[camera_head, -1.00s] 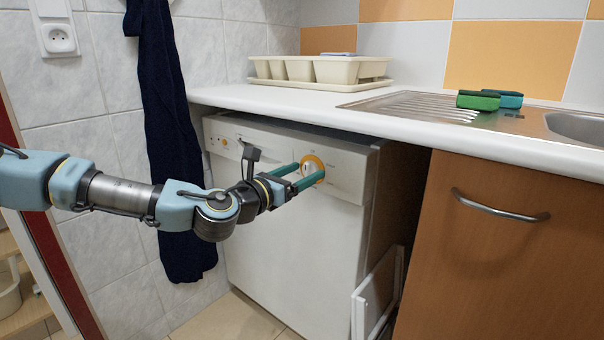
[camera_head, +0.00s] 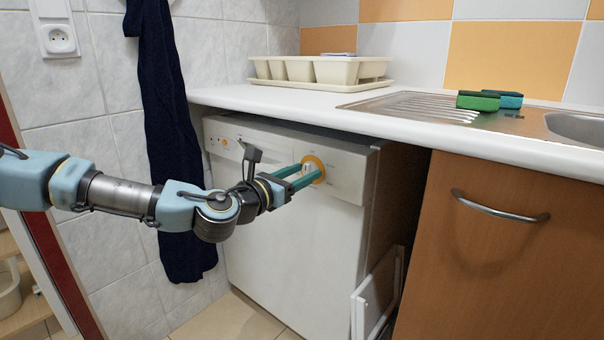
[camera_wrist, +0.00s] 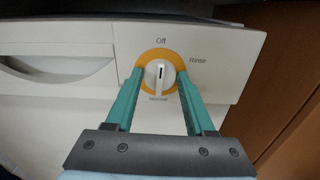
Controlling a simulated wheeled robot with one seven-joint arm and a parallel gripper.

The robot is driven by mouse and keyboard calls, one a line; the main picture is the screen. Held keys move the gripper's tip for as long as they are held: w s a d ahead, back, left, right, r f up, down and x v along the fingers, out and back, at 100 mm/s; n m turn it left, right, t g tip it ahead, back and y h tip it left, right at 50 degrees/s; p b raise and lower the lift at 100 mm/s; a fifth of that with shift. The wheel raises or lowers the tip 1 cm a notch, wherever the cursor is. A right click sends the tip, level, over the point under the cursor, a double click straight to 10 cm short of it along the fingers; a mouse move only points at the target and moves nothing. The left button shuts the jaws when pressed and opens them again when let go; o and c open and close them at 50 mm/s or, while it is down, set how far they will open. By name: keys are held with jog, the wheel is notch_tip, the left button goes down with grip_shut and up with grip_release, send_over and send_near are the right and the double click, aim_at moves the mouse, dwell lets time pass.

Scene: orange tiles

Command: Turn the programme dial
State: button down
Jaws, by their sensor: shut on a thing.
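The programme dial (camera_wrist: 160,76) is a white knob with an orange ring on the front panel of the white dishwasher (camera_head: 285,225). In the wrist view its dark pointer mark points up, towards the printed word "Off"; "rinse" is printed at its right and a smaller label lies below it. The dial also shows in the head view (camera_head: 316,163), partly hidden by my fingers. My gripper (camera_wrist: 160,82) has its teal fingers on the left and right sides of the knob, shut on it. It also shows in the head view (camera_head: 305,176), reaching in from the left.
The white worktop (camera_head: 270,102) overhangs the dishwasher. A dark blue cloth (camera_head: 170,150) hangs at the left near my arm. A wooden cupboard with a metal handle (camera_head: 500,208) stands at the right, and a white panel (camera_head: 375,295) leans low beside the dishwasher.

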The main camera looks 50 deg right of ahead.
jog(key=m, duration=0.4)
jog(key=shift+s+m+p, duration=0.1)
jog(key=shift+m+p, duration=0.2)
jog(key=shift+p, duration=0.1)
jog(key=m, duration=0.5)
jog(key=shift+s, duration=0.1)
jog(key=shift+f+m+b, duration=0.15)
jog(key=shift+m+b, duration=1.1)
jog(key=shift+m, duration=3)
jog(key=shift+f+m+b, duration=0.2)
jog(key=shift+m+b, duration=1.1)
jog(key=shift+m, duration=3)
jog(key=shift+f+m+b, duration=0.15)
jog(key=shift+m+b, duration=1.1)
jog(key=shift+m, duration=3)
jog(key=shift+w, duration=0.2)
